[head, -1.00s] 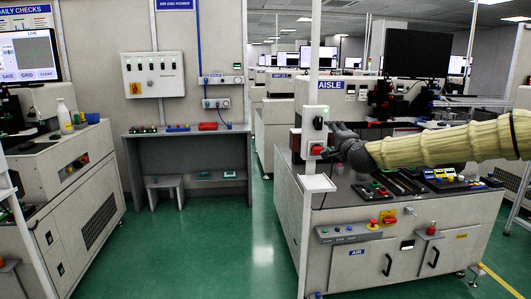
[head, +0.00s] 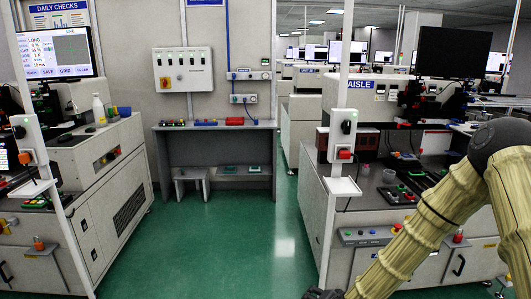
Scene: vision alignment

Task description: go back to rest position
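My arm in its ribbed yellowish sleeve enters at the right and bends down toward the bottom middle of the head view. My gripper (head: 325,293) shows only as a dark shape at the bottom edge, mostly cut off by the frame. I cannot tell whether its fingers are open or shut. The switch box with a red button (head: 345,155) on the white post is clear of my gripper, which is well below it.
A workstation (head: 420,200) with buttons and a dark monitor (head: 453,52) stands at the right, partly behind my arm. Another machine (head: 115,175) stands at the left with a second post (head: 50,200) before it. A bench (head: 215,127) is at the back. Green floor (head: 225,240) lies open between.

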